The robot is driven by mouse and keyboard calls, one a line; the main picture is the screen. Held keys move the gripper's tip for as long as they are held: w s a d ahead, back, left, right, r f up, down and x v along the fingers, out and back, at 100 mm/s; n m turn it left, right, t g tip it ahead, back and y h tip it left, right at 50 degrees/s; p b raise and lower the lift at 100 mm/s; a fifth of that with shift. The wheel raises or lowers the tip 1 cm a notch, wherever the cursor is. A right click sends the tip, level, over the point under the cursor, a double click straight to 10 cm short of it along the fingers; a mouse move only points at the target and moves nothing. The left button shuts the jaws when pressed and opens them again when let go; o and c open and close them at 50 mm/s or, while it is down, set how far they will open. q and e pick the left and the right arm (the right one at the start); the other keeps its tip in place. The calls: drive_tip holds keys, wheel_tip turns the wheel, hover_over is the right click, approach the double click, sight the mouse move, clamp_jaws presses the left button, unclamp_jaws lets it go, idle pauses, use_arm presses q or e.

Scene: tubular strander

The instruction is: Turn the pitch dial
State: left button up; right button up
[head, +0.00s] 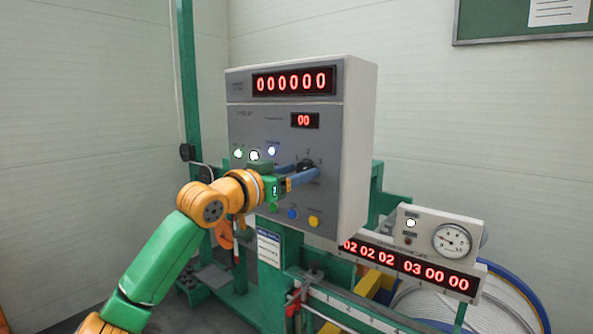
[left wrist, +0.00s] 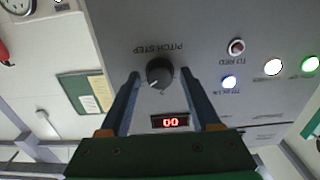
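The pitch dial (left wrist: 159,72) is a small black knob on the grey face of the control box, with the label PITCH STEP upside down beside it in the left wrist view. In the head view the dial (head: 306,164) is partly hidden by my fingers. My left gripper (left wrist: 160,76) is open, its two blue fingers on either side of the dial with a visible gap at each side. It also shows in the head view (head: 305,170), reaching the box from the left. A small red display (left wrist: 170,122) by the dial reads 00. My right gripper is in neither view.
The control box (head: 355,150) carries a wide red display (head: 292,81) reading zeros. Lit buttons (head: 254,154) sit left of the dial; a blue button (head: 292,214) and a yellow button (head: 314,221) sit below. A gauge (head: 452,241) stands lower right.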

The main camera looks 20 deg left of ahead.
use_arm(q)
clamp_jaws()
drive_tip(key=shift+n, duration=0.3)
drive_tip(key=n+p, duration=0.2)
drive_tip(key=n, duration=0.3)
drive_tip(key=shift+d+r+n+p, duration=0.1)
drive_tip(key=shift+n+p, duration=0.2)
drive_tip(key=n+p, duration=0.2)
drive_tip(key=n, duration=0.3)
drive_tip(key=shift+p, duration=0.3)
drive_tip(key=shift+n, duration=0.4)
drive_tip(key=shift+o, duration=1.3)
unclamp_jaws()
